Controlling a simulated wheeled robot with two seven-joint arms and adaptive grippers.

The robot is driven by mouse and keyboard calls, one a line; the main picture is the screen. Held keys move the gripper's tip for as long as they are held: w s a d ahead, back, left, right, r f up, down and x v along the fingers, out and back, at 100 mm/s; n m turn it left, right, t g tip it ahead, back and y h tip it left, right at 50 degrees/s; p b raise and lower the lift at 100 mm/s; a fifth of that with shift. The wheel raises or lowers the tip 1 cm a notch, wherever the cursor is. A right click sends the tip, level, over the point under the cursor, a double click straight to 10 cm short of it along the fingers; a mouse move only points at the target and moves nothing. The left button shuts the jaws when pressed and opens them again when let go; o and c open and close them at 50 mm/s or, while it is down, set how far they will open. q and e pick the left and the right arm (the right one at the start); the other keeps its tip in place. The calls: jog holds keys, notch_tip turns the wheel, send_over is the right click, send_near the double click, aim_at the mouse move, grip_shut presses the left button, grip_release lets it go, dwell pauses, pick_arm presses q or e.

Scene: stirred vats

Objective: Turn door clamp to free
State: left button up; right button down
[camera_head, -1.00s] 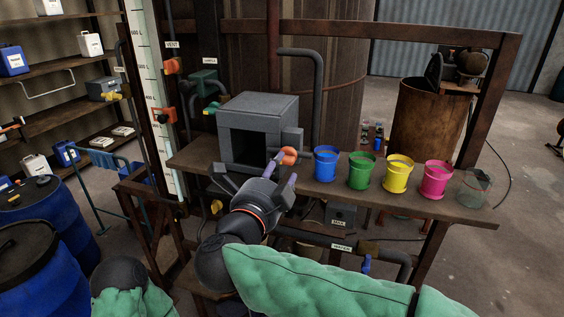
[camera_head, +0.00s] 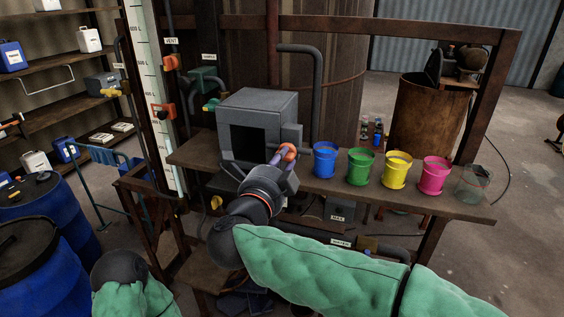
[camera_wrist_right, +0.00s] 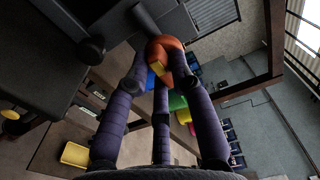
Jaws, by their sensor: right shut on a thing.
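The grey box (camera_head: 258,102) with a dark square opening stands on the brown bench. An orange door clamp knob (camera_head: 288,151) is at the box's right side. My right gripper (camera_head: 281,157) reaches it from the front, and its purple fingers are shut on the knob. In the right wrist view the orange knob (camera_wrist_right: 166,50), with a yellow patch, sits between the fingertips (camera_wrist_right: 163,78). The gripper hides part of the box's lower front. My left gripper is not in view; only part of my left arm shows at the lower left.
Blue (camera_head: 325,160), green (camera_head: 361,167), yellow (camera_head: 397,170) and pink (camera_head: 434,174) buckets and a clear one (camera_head: 472,185) stand along the bench (camera_head: 450,208) right of the box. The blue bucket is close to the gripper. A dark pipe (camera_head: 318,100) rises behind.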

jog(key=shift+w+a+r+m+b, duration=0.1)
jog(key=shift+a+m+b, duration=0.05)
jog(key=shift+m+b, duration=4.65)
jog(key=shift+a+r+m+b, duration=0.1)
jog(key=shift+a+m+b, duration=0.05)
jog(key=shift+m+b, duration=4.65)
jog(key=shift+n+b, duration=0.5)
jog(key=shift+b, duration=0.25)
jog(key=c, duration=1.1)
grip_release()
jog(key=shift+o, duration=0.2)
